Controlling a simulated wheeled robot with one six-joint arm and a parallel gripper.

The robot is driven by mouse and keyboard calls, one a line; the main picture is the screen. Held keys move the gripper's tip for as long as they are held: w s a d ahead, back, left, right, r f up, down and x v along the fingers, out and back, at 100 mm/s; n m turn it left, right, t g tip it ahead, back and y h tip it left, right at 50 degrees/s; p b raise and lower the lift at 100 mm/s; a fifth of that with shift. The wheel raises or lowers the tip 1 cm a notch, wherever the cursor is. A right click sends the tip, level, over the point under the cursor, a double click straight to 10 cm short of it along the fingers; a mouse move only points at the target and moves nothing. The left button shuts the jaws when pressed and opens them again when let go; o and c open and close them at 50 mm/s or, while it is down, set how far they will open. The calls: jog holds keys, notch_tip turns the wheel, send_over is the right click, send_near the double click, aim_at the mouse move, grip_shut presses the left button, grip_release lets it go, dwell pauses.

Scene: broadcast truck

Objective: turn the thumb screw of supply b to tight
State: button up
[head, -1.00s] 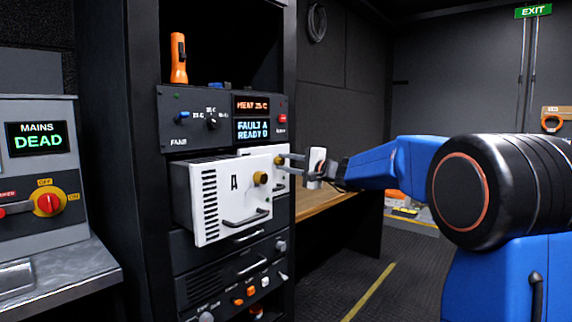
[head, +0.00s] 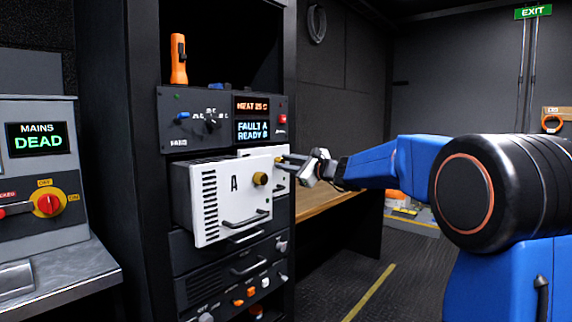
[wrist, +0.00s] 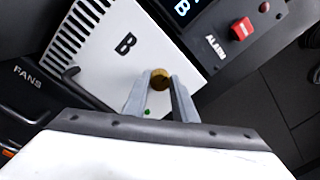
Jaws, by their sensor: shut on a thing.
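Supply b is the white-fronted unit (wrist: 98,62) marked B, seen turned at a slant in the wrist view. Its brass thumb screw (wrist: 160,77) sits between the two grey fingertips of my gripper (wrist: 160,88), which are shut on it. In the head view supply b (head: 283,182) is mostly hidden behind supply A (head: 215,205), which stands out of the rack. There my gripper (head: 284,161) reaches in from the right, its fingers at the screw, and the screw is largely covered.
Supply A's own brass screw (head: 260,178) and handle (head: 247,221) stick out left of my gripper. The control panel above has a display (head: 252,131) reading FAULT A, READY B. A red alarm switch (wrist: 241,29) is near the fingers. A wooden desk (head: 330,198) lies to the right.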

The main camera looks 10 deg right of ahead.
jog(key=shift+m, duration=0.5)
jog(key=o, duration=1)
jog(key=shift+o, duration=0.2)
jog(key=v, duration=1.7)
jog(key=shift+s, duration=0.15)
jog(key=shift+f, duration=0.15)
